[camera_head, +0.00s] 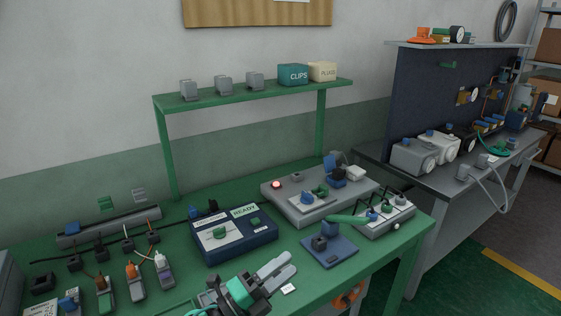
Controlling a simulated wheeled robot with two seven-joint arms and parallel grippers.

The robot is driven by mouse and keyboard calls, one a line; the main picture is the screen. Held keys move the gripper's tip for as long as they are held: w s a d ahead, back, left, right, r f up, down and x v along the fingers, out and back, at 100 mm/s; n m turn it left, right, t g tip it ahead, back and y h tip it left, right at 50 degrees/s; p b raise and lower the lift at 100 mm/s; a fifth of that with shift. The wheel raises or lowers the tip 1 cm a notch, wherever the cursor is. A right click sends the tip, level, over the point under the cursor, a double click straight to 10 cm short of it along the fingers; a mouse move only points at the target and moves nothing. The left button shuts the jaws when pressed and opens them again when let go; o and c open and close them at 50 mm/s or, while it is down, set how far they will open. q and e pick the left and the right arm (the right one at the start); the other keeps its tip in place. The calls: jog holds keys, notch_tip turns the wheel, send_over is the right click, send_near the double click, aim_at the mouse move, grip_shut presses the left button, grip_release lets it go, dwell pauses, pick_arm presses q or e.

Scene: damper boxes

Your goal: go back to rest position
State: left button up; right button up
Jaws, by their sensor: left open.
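My left gripper (287,263) is low in the middle of the head view, above the front edge of the green workbench (240,294). Its two grey fingers point up and to the right with a gap between them, and nothing shows between them. It is in front of the dark blue box (234,238) marked READY and apart from it. A blue plate with a small block (329,249) lies to the right of the fingers. My right gripper is not in view.
A grey fixture (318,200) with a red lamp stands behind, and a small grey box with knobs (386,216) is at right. A green shelf (250,95) rises at the back. A grey bench (450,175) stands at right.

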pick_arm(q)
jog(key=s+a+f+n+t+y, duration=0.1)
jog(key=s+a+f+n+y, duration=0.1)
jog(key=a+f+n+y, duration=0.6)
jog(key=s+a+f+n+t+y, duration=0.1)
jog(key=a+f+n+y, duration=0.3)
jog(key=a+n+y, duration=0.75)
jog(key=s+a+f+n+g+h, duration=0.15)
jog(key=s+f+n+g, duration=0.4)
jog(key=s, duration=0.55)
jog(key=s+a+f+n+g, duration=0.2)
jog(key=s+f+n+g, duration=0.4)
jog(key=s, duration=0.5)
notch_tip(320, 180, down, 32)
jog(key=m, duration=0.3)
jog(key=s+a+f+g, duration=0.1)
jog(key=s+f, duration=0.8)
jog(key=s+a+f, duration=0.2)
jog(key=s+f, duration=0.7)
jog(key=s, duration=0.1)
jog(key=shift+s+a+f+g+p, duration=0.25)
jog(key=shift+s+f+g+p, duration=0.05)
jog(key=shift+f+g+p, duration=0.1)
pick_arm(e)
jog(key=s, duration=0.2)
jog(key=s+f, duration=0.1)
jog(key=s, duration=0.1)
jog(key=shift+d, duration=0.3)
